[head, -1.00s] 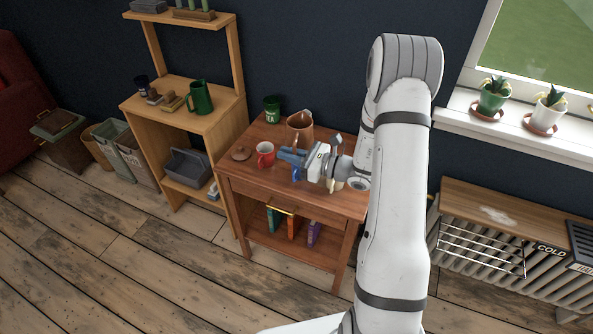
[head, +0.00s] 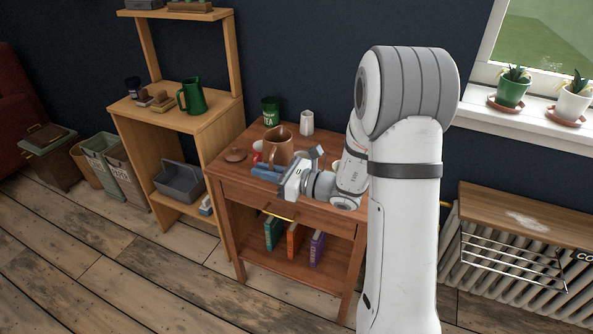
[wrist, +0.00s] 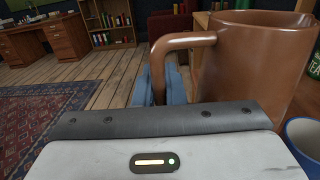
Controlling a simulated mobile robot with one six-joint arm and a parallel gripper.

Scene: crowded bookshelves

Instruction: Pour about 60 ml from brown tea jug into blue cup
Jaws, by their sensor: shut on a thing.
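The brown tea jug (head: 279,150) is in the middle of the head view, in front of the green tin. In the wrist view the jug (wrist: 256,65) fills the upper right, looks roughly upright, and its handle runs down between the blue fingers. My gripper (head: 267,171) is shut on that handle; the fingers also show in the wrist view (wrist: 160,80). The blue cup (wrist: 304,140) shows partly at the lower right of the wrist view, below the jug. In the head view I cannot make the blue cup out; my gripper and the jug probably cover it. The jug's contents are not visible.
On the wooden table (head: 225,172) stand a red cup (head: 257,148) partly hidden by the jug, a green tea tin (head: 271,110), a white jug (head: 307,122) and a brown lid-like disc (head: 235,155). A wooden shelf with a green jug (head: 192,96) stands left.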

